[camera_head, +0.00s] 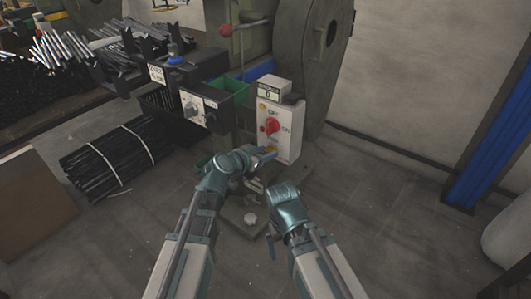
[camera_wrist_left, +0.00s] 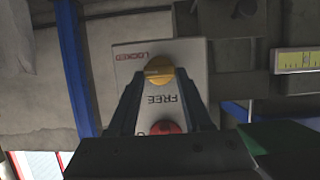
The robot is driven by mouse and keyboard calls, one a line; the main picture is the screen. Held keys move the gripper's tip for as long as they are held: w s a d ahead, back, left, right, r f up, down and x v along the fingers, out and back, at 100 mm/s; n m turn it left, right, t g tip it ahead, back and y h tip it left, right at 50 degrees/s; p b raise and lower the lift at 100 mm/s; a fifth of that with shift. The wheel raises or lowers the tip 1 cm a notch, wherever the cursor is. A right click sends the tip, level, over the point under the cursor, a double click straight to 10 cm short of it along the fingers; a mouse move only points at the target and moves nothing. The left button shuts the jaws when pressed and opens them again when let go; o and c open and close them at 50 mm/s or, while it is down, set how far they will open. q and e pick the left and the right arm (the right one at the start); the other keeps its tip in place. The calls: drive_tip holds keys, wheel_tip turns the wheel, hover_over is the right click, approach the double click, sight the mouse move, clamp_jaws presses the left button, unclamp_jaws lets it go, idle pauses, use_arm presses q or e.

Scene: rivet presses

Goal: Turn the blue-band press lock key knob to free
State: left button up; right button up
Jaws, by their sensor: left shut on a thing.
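The yellow lock key knob (camera_wrist_left: 159,70) sits on that panel, between the printed words LOCKED and FREE in the left wrist view. My left gripper (camera_head: 264,154) reaches the panel's lower part; in the left wrist view its two dark fingers (camera_wrist_left: 160,84) are shut on the yellow knob from both sides. Which word the knob points to I cannot tell. My right gripper (camera_head: 272,240) hangs low near the base plate, its jaw opening unclear.
A black box with a dial (camera_head: 197,106) and a green bin (camera_head: 231,92) stand left of the panel. Bundled black rods (camera_head: 115,158) lie on the floor at left. The floor to the right (camera_head: 390,215) is clear.

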use_arm(q)
clamp_jaws()
drive_tip(key=shift+a, duration=0.1)
drive_tip(key=n+h, duration=0.1)
drive_tip(key=n+g+h+b, duration=0.1)
drive_tip(key=n, duration=0.1)
drive_tip(key=shift+w+a+f, duration=0.2)
drive_tip(key=shift+w+a+f+n+g+h+b, duration=0.1)
drive_tip(key=shift+f+n+g+h+b, duration=0.05)
drive_tip(key=shift+n+h+b, duration=0.4)
drive_tip(key=shift+a+f+n+g+h+b, duration=0.15)
drive_tip(key=shift+n+h+b, duration=0.15)
drive_tip(key=shift+n, duration=0.35)
drive_tip(key=n+b, duration=0.1)
drive_tip(key=n+h+b, duration=0.2)
drive_tip(key=n+b, duration=0.1)
drive_tip(key=shift+w+f, duration=0.1)
drive_tip(key=shift+f, duration=0.15)
drive_tip(key=n+h+b, duration=0.1)
drive_tip(key=n+b, duration=0.1)
drive_tip(key=shift+f+n, duration=0.1)
drive_tip(key=shift+n, duration=0.2)
drive_tip(key=shift+a+n+h+b, duration=0.1)
drive_tip(key=shift+n+h+b, duration=0.25)
drive_tip(key=shift+n+b, duration=0.25)
